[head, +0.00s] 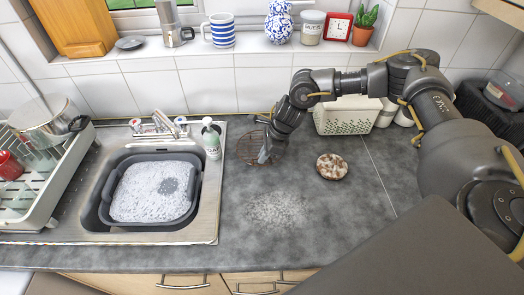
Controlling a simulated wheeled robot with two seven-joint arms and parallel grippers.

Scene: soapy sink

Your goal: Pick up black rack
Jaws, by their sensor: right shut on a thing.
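The black rack (250,150) is a small round wire rack on the grey counter, right of the soap bottle. It looks dark brown in the head view. My right gripper (265,156) reaches down at its right side and is shut on its edge. The gripper and wrist hide the rack's right part. I cannot tell whether the rack is clear of the counter. My left gripper is not in view.
A sink with a grey basin of suds (153,190) and a soap bottle (212,143) are on the left. A dish rack (40,190) stands beyond. A white basket (345,120) and round mottled coaster (332,167) are to the right. The front counter is mostly free, with foam (277,209).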

